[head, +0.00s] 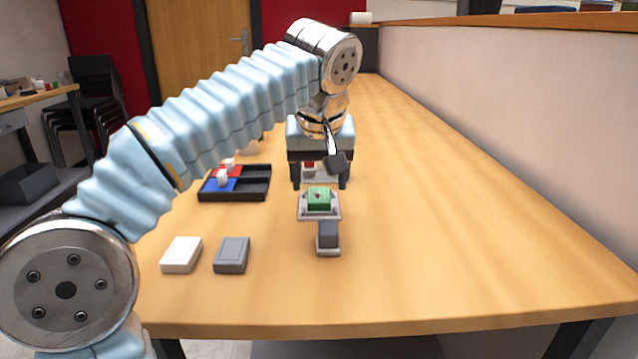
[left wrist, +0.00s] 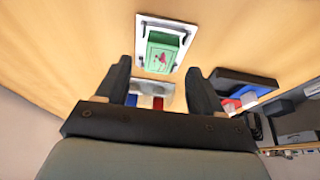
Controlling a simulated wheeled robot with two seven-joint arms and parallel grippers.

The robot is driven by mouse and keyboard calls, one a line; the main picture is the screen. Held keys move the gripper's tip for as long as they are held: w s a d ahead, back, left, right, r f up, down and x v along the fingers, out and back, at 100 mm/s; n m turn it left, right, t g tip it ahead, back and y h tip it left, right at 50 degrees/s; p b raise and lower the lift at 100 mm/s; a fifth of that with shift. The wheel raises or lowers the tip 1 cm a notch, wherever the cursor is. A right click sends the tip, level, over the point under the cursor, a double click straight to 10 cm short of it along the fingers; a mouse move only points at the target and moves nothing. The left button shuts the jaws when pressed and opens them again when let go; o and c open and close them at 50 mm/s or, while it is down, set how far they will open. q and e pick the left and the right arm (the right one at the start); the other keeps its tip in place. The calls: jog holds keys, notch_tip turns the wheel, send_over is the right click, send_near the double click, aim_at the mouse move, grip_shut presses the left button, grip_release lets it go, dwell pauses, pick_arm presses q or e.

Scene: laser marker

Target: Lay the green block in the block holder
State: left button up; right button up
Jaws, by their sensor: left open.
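The green block (head: 319,197) has a red mark on its top. It sits on a pale plate with raised edges (head: 305,213), which looks like the block holder, in the middle of the table. In the left wrist view the green block (left wrist: 160,57) lies within the outline of the pale plate (left wrist: 186,30). My left gripper (head: 320,185) is open and empty, pointing down just behind the block in the head view. I see no contact between fingers and block. How fully the block is seated cannot be told. My right gripper is not in view.
A black divided tray (head: 257,190) with red and blue areas and white pieces stands at left. A white box (head: 181,254) and grey box (head: 232,254) lie front left. The table's right side is clear.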

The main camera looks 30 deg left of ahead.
pick_arm(q)
jog(key=p+v, duration=0.2)
jog(key=v, duration=0.6)
jog(key=shift+s+r, duration=0.15)
jog(key=shift+r, duration=0.2)
jog(key=shift+d, duration=0.15)
